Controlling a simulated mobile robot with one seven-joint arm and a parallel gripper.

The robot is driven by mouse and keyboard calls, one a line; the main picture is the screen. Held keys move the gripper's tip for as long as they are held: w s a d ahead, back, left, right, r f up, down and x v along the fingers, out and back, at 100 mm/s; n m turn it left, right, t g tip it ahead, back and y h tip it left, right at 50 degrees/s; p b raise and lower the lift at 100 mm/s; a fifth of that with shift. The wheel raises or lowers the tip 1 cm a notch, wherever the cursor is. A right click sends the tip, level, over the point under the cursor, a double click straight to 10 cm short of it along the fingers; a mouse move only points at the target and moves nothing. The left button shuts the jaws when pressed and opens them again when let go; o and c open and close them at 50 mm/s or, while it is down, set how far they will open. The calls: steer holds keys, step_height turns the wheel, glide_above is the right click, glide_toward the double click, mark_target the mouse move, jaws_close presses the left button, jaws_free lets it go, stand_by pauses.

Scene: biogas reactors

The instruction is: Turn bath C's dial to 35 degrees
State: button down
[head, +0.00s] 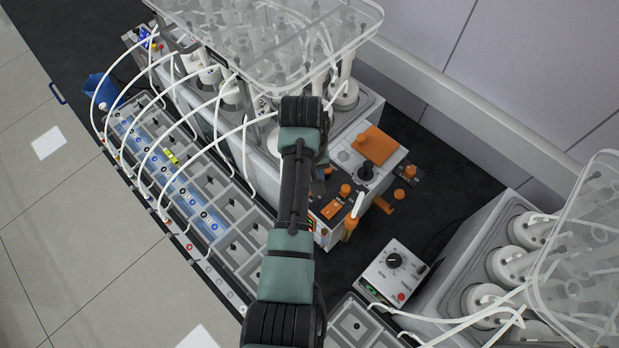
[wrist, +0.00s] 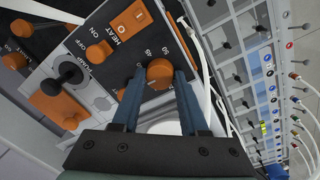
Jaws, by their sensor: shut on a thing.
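The dial is a round orange knob (wrist: 160,73) on the bath's dark control panel (wrist: 113,32), with white scale marks and numbers such as 45 and 50 beside it. My gripper (wrist: 159,77) is shut on this dial, one blue finger on each side, in the wrist view. The dial's pointer and its exact setting cannot be read. In the head view my arm hides the dial and most of the gripper at the end of the bath unit. No letter naming the bath is legible.
Clear covers (head: 270,35) and white tubes rise over the bath. A grey control box (head: 393,272) stands at right.

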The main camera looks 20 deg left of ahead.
steer(key=shift+w+n, duration=0.1)
steer(key=shift+n, duration=0.2)
steer(key=shift+c, duration=2.2)
jaws_free()
